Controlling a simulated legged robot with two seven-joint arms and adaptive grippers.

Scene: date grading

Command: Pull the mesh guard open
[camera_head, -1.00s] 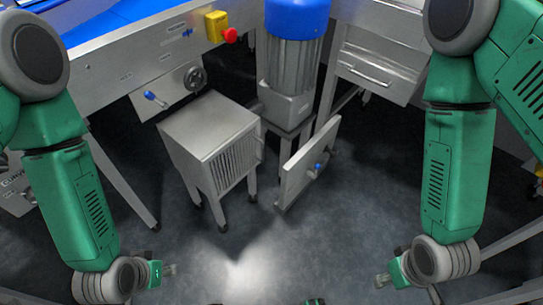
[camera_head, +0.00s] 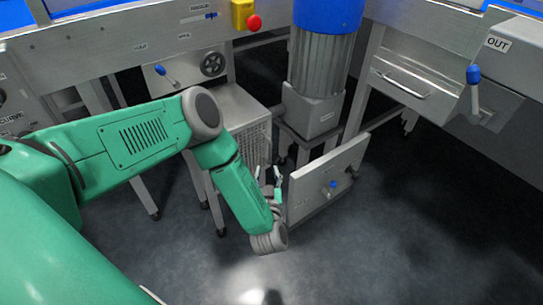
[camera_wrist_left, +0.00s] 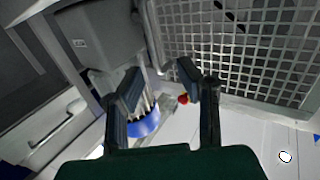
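The mesh guard (camera_head: 258,148) is the gridded face of a grey metal box under the machine. My left arm partly covers the box in the head view. In the left wrist view the mesh (camera_wrist_left: 245,45) fills the upper right, with a pale handle bar (camera_wrist_left: 153,40) along its left edge. My left gripper (camera_head: 271,174) is in front of the mesh side, fingers up. In the left wrist view its fingers (camera_wrist_left: 160,82) are apart with nothing between them. The handle shows beyond the fingertips; I cannot tell the exact gap. My right gripper is out of view.
A grey upright panel with a blue knob (camera_head: 333,185) stands close to the right of my left gripper. Behind is a blue-topped motor (camera_head: 322,60) on a stand. A drawer (camera_head: 400,80) is at the right. The floor in front and at right is clear.

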